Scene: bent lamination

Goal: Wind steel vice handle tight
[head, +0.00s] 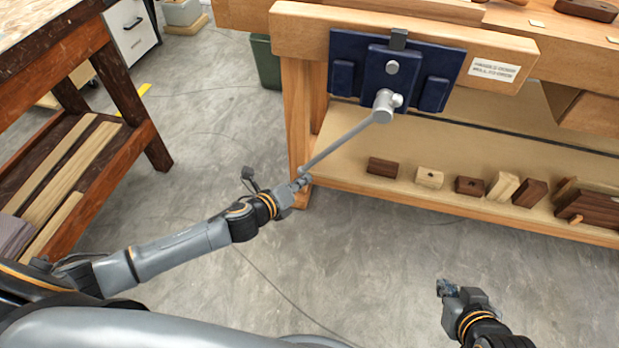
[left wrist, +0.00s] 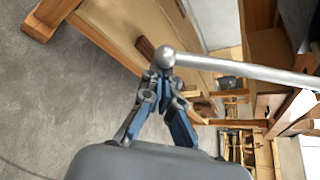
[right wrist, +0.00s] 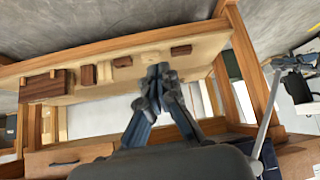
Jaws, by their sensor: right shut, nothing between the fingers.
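The vice (head: 390,75) has a dark blue jaw plate on the front of the wooden bench. Its steel handle (head: 340,150) slants from the screw hub (head: 383,105) down to the left. My left gripper (head: 300,182) is at the handle's lower end, its fingers drawn in around it. In the left wrist view, the handle's ball end (left wrist: 165,57) is at the fingertips (left wrist: 162,78), and the bar (left wrist: 240,70) runs off right. My right gripper (head: 446,288) is shut and empty, low over the floor, apart from the vice; its closed fingertips (right wrist: 157,72) show in the right wrist view.
The bench's lower shelf (head: 345,150) holds several wooden blocks (head: 430,178). A bench leg (head: 300,130) stands beside the handle. A brown wooden rack (head: 130,80) is on the left. A green bin (head: 265,62) stands behind the bench leg. The floor between is mostly clear.

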